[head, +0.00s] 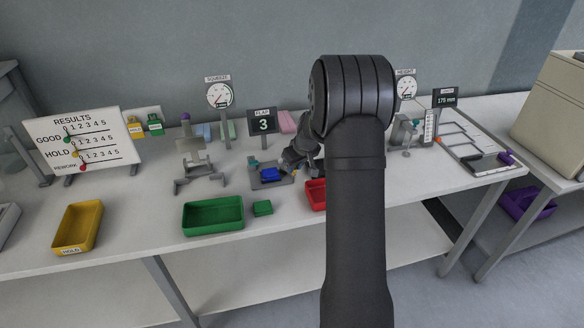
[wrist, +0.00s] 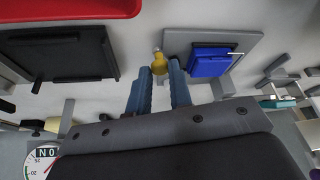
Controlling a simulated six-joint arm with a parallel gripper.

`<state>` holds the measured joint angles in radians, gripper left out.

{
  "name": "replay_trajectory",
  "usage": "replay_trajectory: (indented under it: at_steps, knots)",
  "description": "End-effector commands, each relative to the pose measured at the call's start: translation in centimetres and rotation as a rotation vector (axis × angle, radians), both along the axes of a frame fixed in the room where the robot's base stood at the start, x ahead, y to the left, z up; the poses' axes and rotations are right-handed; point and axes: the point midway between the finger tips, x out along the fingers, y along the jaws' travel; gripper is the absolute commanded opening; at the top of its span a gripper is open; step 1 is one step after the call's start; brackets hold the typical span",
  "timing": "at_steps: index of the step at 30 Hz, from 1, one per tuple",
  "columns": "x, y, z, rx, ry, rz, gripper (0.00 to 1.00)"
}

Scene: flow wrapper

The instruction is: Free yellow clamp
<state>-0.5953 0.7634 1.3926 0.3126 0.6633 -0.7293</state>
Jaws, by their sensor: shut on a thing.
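The yellow clamp (wrist: 160,61) is a small rounded yellow piece with a pale tip, at the edge of a grey fixture plate (wrist: 250,47) in the wrist view. My gripper (wrist: 160,74) is shut on it, with a blue finger on each side. A blue block (wrist: 208,61) lies on the plate, just right of the clamp. In the head view the blue block (head: 269,174) shows on the fixture, with my dark gripper (head: 291,166) close at its right. The clamp is too small there to make out clearly.
A red tray (head: 316,194) stands close in front of my gripper, partly behind my arm. A dark flat panel (wrist: 60,54) lies left of my fingers. A grey stand (head: 194,165) is left of the fixture.

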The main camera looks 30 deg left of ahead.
Motion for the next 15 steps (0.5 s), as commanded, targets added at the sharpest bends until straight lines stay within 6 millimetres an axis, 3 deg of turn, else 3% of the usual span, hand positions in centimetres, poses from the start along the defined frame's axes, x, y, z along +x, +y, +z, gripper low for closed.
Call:
replay_trajectory:
  at_steps: [15]
  knots:
    - [1.7,-0.1,0.0,0.0,-0.002,0.268,0.0]
